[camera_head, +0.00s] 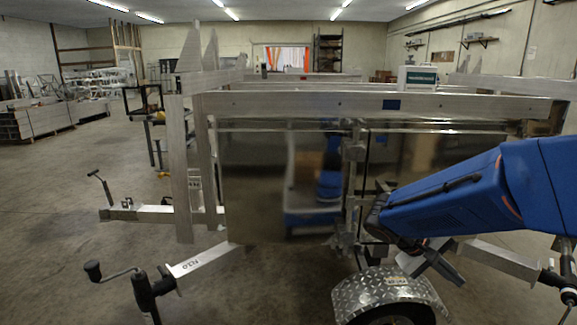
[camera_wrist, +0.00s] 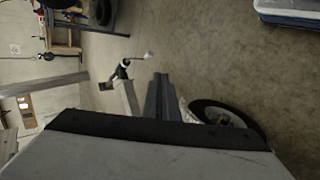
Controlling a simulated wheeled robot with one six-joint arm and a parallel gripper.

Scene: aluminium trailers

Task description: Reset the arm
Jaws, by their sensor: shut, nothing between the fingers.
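My blue arm (camera_head: 480,195) reaches in from the right in the head view, in front of the trailer. Its dark wrist end hangs near the trailer's side, above the wheel fender. My gripper (camera_wrist: 161,78) shows in the wrist view as two dark grey fingers side by side, closed together and empty. In the head view the gripper is hard to make out against the trailer parts.
An aluminium trailer (camera_head: 270,190) with shiny side panels stands close ahead. Its fender (camera_head: 388,290) is at bottom centre, and a jack crank (camera_head: 143,290) stands at lower left. A wheel (camera_wrist: 205,112) is near the fingers. Open floor (camera_head: 60,200) lies at left.

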